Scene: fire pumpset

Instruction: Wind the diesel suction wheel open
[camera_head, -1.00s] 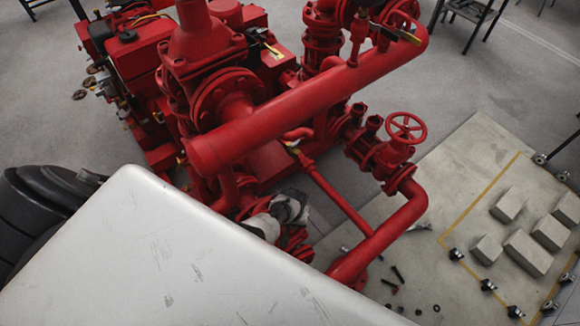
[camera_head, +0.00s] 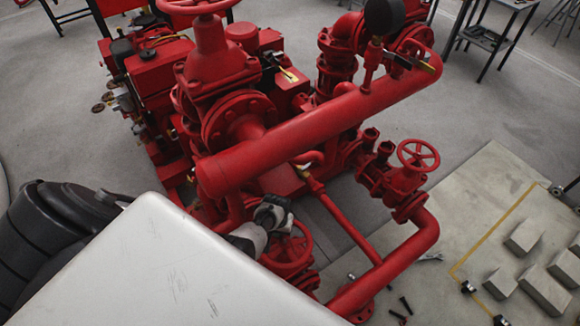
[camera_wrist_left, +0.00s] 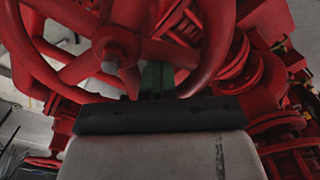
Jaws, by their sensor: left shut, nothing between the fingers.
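A red handwheel (camera_head: 288,250) sits low among the pipes, just right of my left gripper (camera_head: 272,212) in the head view. That gripper is at the wheel's upper left edge; its fingers are hard to make out there. In the left wrist view a red spoked wheel (camera_wrist_left: 113,58) fills the upper left, very close. The narrow green fingers (camera_wrist_left: 155,78) are together by its lower right rim, with nothing visible between them. I cannot tell whether they touch the wheel. My right gripper is out of view.
A thick red pipe (camera_head: 300,130) runs diagonally above the gripper. Another red handwheel (camera_head: 418,155) stands to the right, and one (camera_head: 200,4) tops the large valve. Grey blocks (camera_head: 524,236) lie on the pale slab at right.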

